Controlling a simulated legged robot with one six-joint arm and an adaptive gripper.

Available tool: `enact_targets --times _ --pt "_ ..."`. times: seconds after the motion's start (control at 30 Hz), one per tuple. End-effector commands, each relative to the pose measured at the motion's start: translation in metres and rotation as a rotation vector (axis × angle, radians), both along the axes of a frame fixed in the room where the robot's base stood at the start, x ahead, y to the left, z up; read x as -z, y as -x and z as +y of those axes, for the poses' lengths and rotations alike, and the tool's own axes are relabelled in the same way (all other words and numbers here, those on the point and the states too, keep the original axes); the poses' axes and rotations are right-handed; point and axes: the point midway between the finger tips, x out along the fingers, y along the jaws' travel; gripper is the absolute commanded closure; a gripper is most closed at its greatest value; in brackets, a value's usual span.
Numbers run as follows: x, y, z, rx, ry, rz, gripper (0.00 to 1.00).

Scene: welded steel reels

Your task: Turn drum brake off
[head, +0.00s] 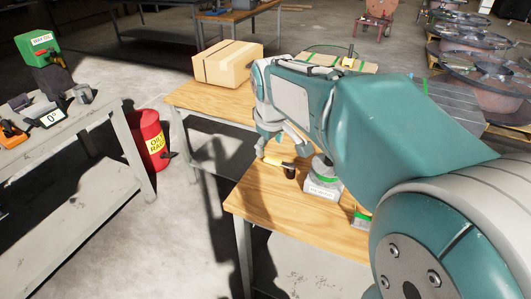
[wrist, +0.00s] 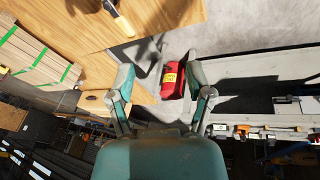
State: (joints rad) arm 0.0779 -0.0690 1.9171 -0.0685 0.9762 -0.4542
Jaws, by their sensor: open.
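A handle with a yellow grip (head: 276,162) and a dark end sticks out at the near wooden table, beside a grey labelled box (head: 322,188) with a green top. Its label is too small to read surely, and I cannot tell which part is the drum brake. A yellow handle also shows at the top of the wrist view (wrist: 124,24). My gripper (head: 283,140) hangs just above and behind the yellow grip in the head view, apart from it as far as I can tell. In the wrist view its two fingers (wrist: 160,80) are spread with nothing between them.
The wooden table (head: 250,198) holds a cardboard box (head: 228,64) and strapped boards (head: 330,62) behind my arm. A red oil rag can (head: 150,140) stands on the floor left of it. A grey bench (head: 90,125) with tools is further left.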

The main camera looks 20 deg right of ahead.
Motion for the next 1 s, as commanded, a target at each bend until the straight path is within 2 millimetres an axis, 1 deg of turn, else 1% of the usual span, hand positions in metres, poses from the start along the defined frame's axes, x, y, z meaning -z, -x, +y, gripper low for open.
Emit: enact_targets --times 0.03,0.17,0.3,0.4,0.5,0.6,0.7,0.87,1.0 --pt "0.007 -0.018 -0.006 -0.025 0.013 0.022 0.33" --pt "0.025 -0.060 -0.019 -0.101 0.050 0.068 0.33" --pt "0.052 -0.102 -0.034 -0.187 0.086 0.121 0.33" --pt "0.074 -0.129 -0.046 -0.246 0.107 0.156 0.33" --pt "0.094 -0.149 -0.055 -0.295 0.124 0.184 0.33" --pt "0.108 -0.161 -0.062 -0.328 0.133 0.203 0.33" --pt "0.115 -0.167 -0.065 -0.347 0.139 0.212 0.33" --pt "0.128 -0.169 -0.067 -0.351 0.139 0.215 0.33" --pt "0.152 -0.171 -0.070 -0.350 0.138 0.218 0.33"
